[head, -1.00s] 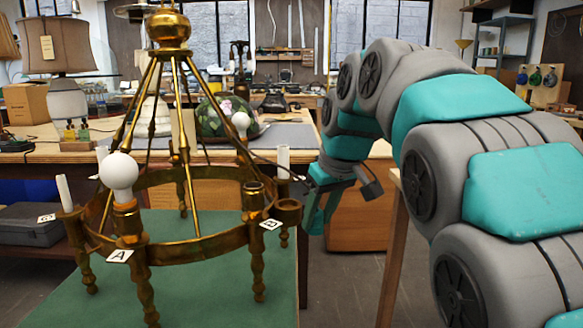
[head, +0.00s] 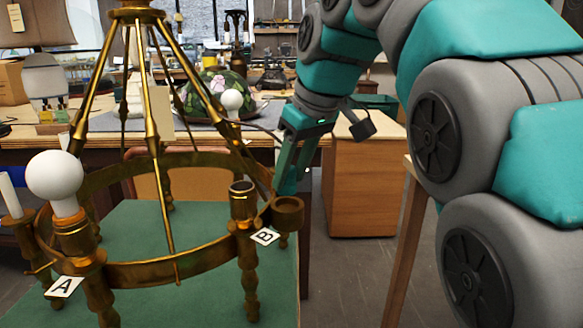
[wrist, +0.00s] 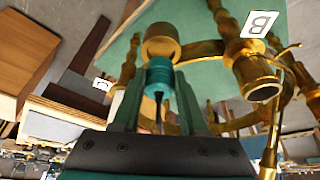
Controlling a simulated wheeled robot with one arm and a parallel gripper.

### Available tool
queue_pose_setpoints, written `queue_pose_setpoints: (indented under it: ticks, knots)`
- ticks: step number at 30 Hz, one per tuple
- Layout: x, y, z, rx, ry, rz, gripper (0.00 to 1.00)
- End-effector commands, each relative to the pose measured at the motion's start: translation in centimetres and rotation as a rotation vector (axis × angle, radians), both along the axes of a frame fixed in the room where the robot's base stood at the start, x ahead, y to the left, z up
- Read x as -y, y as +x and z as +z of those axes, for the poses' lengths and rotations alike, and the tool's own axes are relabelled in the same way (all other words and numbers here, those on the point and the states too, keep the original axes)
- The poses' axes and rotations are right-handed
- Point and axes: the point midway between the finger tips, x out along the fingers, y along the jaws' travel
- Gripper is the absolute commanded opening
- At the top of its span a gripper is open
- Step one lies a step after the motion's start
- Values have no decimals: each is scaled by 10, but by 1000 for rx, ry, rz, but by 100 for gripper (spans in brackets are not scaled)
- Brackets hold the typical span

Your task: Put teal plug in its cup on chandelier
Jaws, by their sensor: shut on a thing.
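The brass chandelier (head: 150,272) stands on a green-topped table. Its side cup (head: 288,213) by label B (head: 265,236) also shows in the wrist view (wrist: 160,40), beside a taller brass socket (head: 243,204). My gripper (head: 288,185) points down just above and behind that side cup. In the wrist view, the teal plug (wrist: 158,76) sits between the fingers of my gripper (wrist: 158,88), with a dark cord below it. The plug's end overlaps the cup's edge in the picture; I cannot tell whether they touch.
A white bulb (head: 55,180) stands on the chandelier arm by label A (head: 65,287). Slanting brass rods rise beside my gripper. A wooden cabinet (head: 362,180) and workbench stand behind. The green tabletop (head: 200,305) is bare inside the ring.

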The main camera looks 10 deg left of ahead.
Motion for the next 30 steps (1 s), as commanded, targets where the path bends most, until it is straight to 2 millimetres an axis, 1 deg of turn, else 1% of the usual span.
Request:
queue_pose_setpoints:
  ticks: [1,6,12,16,30]
  knots:
    - [0,0,-5,0,0,-1,0]
    - [0,0,-18,-2,0,-1,0]
    - [0,0,-30,-1,-1,0,0]
    - [0,0,-32,-1,-1,0,0]
    - [1,0,-32,0,0,0,0]
